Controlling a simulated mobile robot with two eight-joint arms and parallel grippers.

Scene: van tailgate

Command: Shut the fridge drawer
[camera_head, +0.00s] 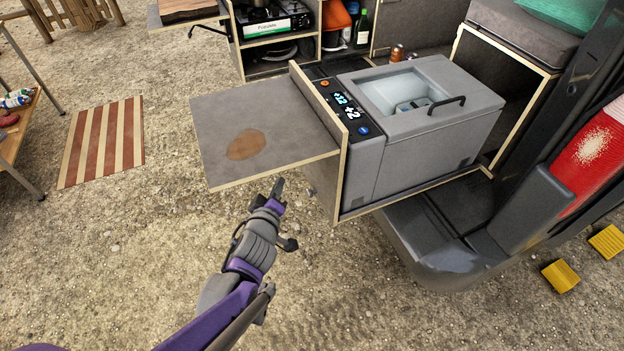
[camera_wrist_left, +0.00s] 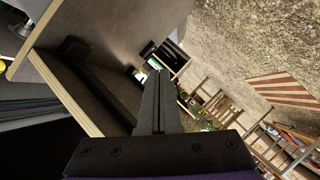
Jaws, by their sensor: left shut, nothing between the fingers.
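The fridge drawer (camera_head: 330,160) is pulled out of the van's rear and holds a grey fridge box (camera_head: 425,152) with a lit display and a black handle. A flat grey leaf (camera_head: 205,118) with a brown patch sticks out from the drawer's front panel. My left gripper (camera_head: 278,186) is shut and empty, just below the leaf's edge and left of the drawer front; it cannot be told whether it touches. In the left wrist view the shut fingers (camera_wrist_left: 157,85) point at wooden panels. My right gripper is not in view.
The van's bumper (camera_head: 440,245) lies below the drawer. A stove cabinet (camera_head: 275,35) stands behind it. A striped mat (camera_head: 103,142) and a wooden table (camera_head: 20,130) are at left. Yellow blocks (camera_head: 561,276) lie at lower right. The gravel in front is open.

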